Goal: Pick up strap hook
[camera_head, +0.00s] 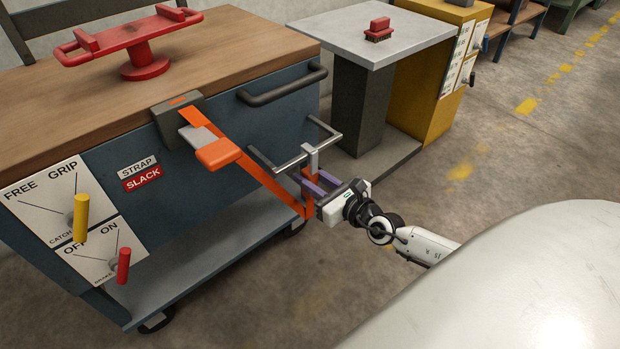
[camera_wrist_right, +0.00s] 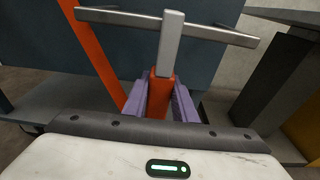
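An orange strap (camera_head: 262,187) runs from the grey strap housing (camera_head: 176,117) on the bench side, dips low and reaches the hook. My right gripper (camera_head: 318,182) has its purple fingers on both sides of the orange block, seemingly touching it. In the right wrist view, the hook (camera_wrist_right: 170,45) stands ahead of the fingers, its orange block (camera_wrist_right: 160,92) between them. My left gripper is not in view.
The blue bench (camera_head: 200,190) with its wooden top stands close to the hook, with a dark handle (camera_head: 283,85) above. A grey-topped table (camera_head: 370,45) holding a red brush (camera_head: 378,30) stands behind. Floor to the right is clear.

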